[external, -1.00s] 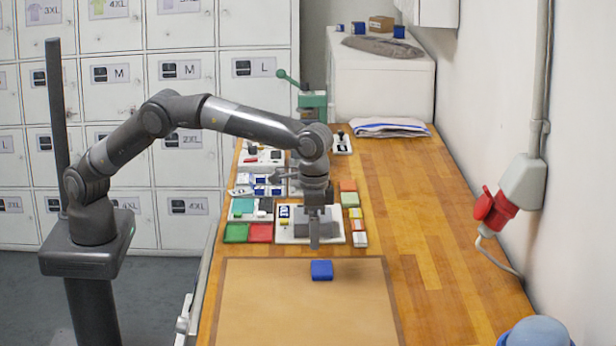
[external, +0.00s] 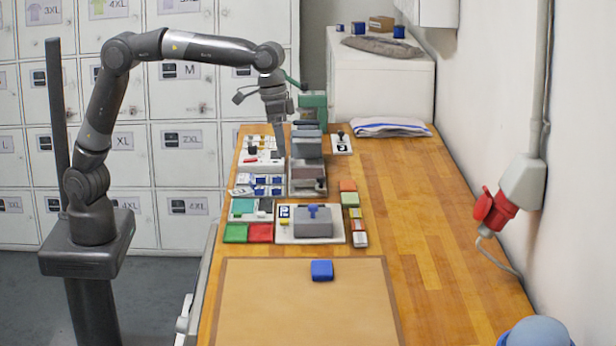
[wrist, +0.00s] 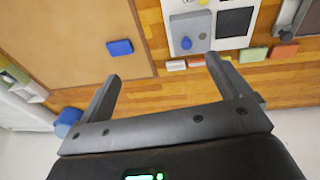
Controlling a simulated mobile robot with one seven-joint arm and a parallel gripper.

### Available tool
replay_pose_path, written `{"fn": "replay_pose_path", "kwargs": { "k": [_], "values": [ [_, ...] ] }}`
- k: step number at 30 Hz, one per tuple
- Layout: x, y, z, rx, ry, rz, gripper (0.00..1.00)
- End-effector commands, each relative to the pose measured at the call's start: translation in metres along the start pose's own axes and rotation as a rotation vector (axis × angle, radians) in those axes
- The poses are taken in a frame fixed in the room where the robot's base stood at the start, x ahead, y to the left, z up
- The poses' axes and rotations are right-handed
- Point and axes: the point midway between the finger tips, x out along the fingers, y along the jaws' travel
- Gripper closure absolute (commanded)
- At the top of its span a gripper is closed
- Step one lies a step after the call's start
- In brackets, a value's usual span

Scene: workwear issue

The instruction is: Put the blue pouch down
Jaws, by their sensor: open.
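The blue pouch (external: 322,270) lies on the tan mat (external: 300,308), near the mat's far edge, with nothing holding it. It also shows in the wrist view (wrist: 119,47), on the mat beyond my fingers. My gripper (external: 280,146) is raised over the far left part of the bench, well away from the pouch. In the wrist view my gripper (wrist: 163,68) has its two fingers wide apart with nothing between them.
A grey block with a blue knob (external: 313,222) stands on a white plate behind the mat. Several small trays and coloured blocks fill the bench's left side. A green press (external: 313,105) stands farther back. The bench's right side is clear up to the wall with a red plug (external: 498,212).

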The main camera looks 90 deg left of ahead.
Motion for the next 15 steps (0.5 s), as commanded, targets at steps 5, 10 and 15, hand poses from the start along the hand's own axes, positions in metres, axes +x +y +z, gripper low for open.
{"fn": "replay_pose_path", "kwargs": {
  "k": [5,10,15],
  "values": [
    [-0.035,-0.051,0.046,-0.002,0.058,0.017,0.06],
    [-0.054,-0.091,0.097,0.004,0.115,0.022,0.06],
    [-0.06,-0.125,0.153,0.017,0.174,0.014,0.06]
  ]
}}
